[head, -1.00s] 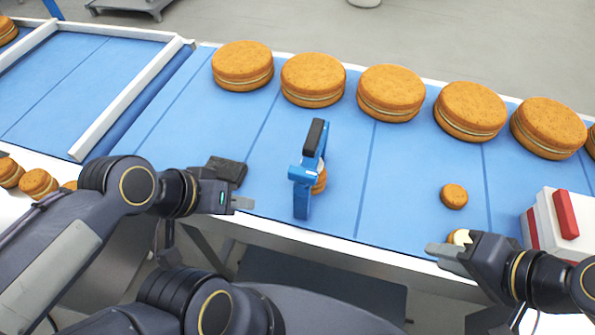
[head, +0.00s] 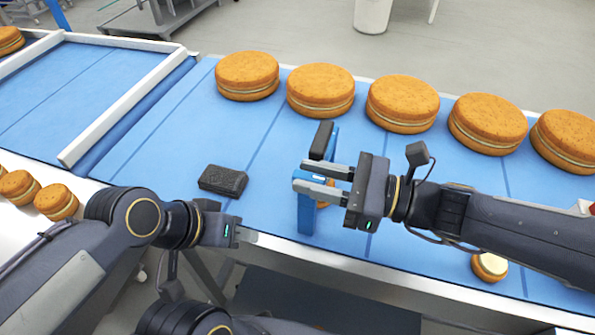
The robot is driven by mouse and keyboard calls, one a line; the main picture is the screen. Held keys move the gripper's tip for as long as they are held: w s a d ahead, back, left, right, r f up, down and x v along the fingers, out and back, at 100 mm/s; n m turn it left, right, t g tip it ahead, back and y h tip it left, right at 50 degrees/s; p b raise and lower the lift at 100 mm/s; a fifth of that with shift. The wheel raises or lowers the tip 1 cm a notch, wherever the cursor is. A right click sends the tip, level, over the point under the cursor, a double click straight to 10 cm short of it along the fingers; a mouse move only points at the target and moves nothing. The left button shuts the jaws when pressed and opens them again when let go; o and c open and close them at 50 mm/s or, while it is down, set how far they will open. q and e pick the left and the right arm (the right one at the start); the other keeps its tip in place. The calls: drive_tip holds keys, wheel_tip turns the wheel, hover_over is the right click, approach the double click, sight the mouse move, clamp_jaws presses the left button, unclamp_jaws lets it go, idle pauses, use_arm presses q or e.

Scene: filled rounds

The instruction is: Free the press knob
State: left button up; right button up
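The blue press (head: 306,214) stands at the belt's near edge, its black handle or knob (head: 321,140) sticking up at the top. A small orange round (head: 327,184) is partly visible beneath it, mostly hidden by my gripper. My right gripper (head: 315,178) reaches in from the right at the press. Its two grey fingers are apart, one above the other in the picture, with part of the blue press between them; I cannot tell whether they touch it. My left gripper (head: 238,232) hovers by the belt's near edge, left of the press; its fingers barely show.
A dark block (head: 223,180) lies on the blue belt left of the press. Several large filled rounds (head: 320,90) line the far side. A small round with a pale top (head: 489,266) sits near the front edge, below my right arm. Several small rounds (head: 56,201) stand at left.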

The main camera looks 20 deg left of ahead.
drive_tip(key=shift+a, duration=1.45)
clamp_jaws()
drive_tip(key=n+g+p, duration=0.1)
drive_tip(key=g+p, duration=0.1)
drive_tip(key=shift+r+n+g, duration=0.25)
drive_tip(key=shift+n+g, duration=0.15)
drive_tip(key=shift+s+d+f+n+g+h+p, duration=0.1)
drive_tip(key=shift+s+f+n+g+h+p, duration=0.1)
drive_tip(key=shift+n+g+h+p, duration=0.5)
drive_tip(key=shift+y, duration=0.3)
unclamp_jaws()
drive_tip(key=shift+f, duration=0.1)
